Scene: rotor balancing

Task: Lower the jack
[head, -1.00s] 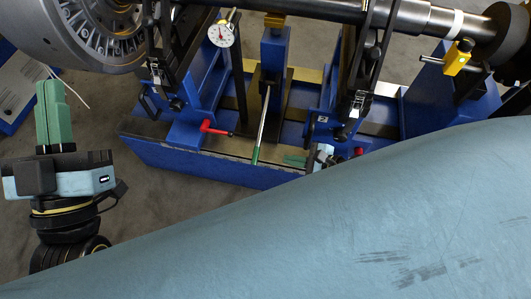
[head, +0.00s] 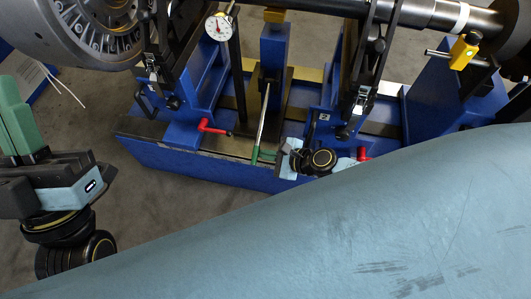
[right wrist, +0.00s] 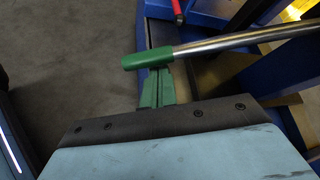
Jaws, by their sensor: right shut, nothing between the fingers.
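The jack (head: 273,50) is a blue post with a yellow top in the middle of the blue stand, below the shaft. Its steel lever (head: 263,115) slopes down towards me and ends in a green grip (head: 256,154). The lever (right wrist: 235,42) and grip (right wrist: 147,60) also show in the right wrist view. My right gripper (head: 266,156) is shut and empty, its green fingertips (right wrist: 155,74) right at the grip; I cannot tell whether they touch. My left gripper (head: 12,105) is at the left edge, away from the stand, its green fingers together.
A dial gauge (head: 218,27) stands left of the jack. Red-handled levers (head: 212,126) are on the stand (head: 190,165). The shaft (head: 425,14) and large rotor (head: 95,30) are above. A blue-grey surface (head: 370,220) fills the lower right.

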